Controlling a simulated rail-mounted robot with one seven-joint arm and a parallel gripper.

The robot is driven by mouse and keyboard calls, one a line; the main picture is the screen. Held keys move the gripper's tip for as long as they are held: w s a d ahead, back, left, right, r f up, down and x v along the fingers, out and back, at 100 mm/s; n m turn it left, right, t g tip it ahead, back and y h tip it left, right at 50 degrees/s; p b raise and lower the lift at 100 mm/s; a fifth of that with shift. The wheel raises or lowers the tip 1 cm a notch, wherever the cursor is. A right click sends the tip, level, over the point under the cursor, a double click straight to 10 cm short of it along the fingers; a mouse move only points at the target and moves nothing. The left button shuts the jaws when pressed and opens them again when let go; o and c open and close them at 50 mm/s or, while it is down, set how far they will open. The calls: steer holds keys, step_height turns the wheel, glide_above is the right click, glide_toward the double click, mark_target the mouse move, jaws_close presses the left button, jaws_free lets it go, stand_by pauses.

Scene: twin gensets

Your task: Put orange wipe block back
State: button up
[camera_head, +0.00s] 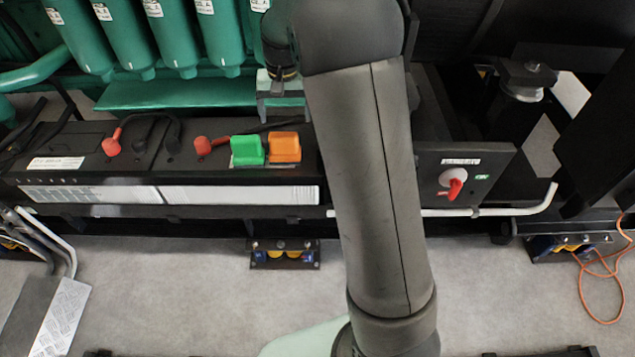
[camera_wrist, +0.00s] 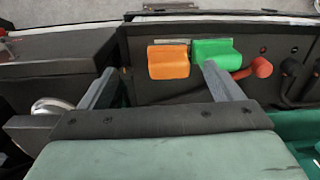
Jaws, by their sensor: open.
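The orange wipe block (camera_head: 285,147) sits on top of the black battery box, right beside a green block (camera_head: 247,150). In the wrist view the orange block (camera_wrist: 168,62) lies between my two finger lines, a little beyond the tips, with the green block (camera_wrist: 214,50) to its right. My gripper (camera_wrist: 160,82) is open and empty. The right finger's tip overlaps the lower edge of the green block in that view; I cannot tell whether it touches. In the head view my gripper (camera_head: 282,88) shows partly behind my arm, above and behind the blocks.
The black battery box (camera_head: 90,180) carries red-capped terminals (camera_head: 112,143) and cables left of the blocks. Green engine cylinders (camera_head: 160,35) stand behind. A panel with a red rotary switch (camera_head: 453,184) is at right.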

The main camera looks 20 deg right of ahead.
steer(key=s+r+n, duration=0.1)
steer(key=s+n, duration=0.2)
steer(key=s, duration=2.8)
steer(key=shift+s+a+n, duration=0.3)
steer(key=shift+s+a, duration=0.05)
steer(key=shift+a, duration=0.05)
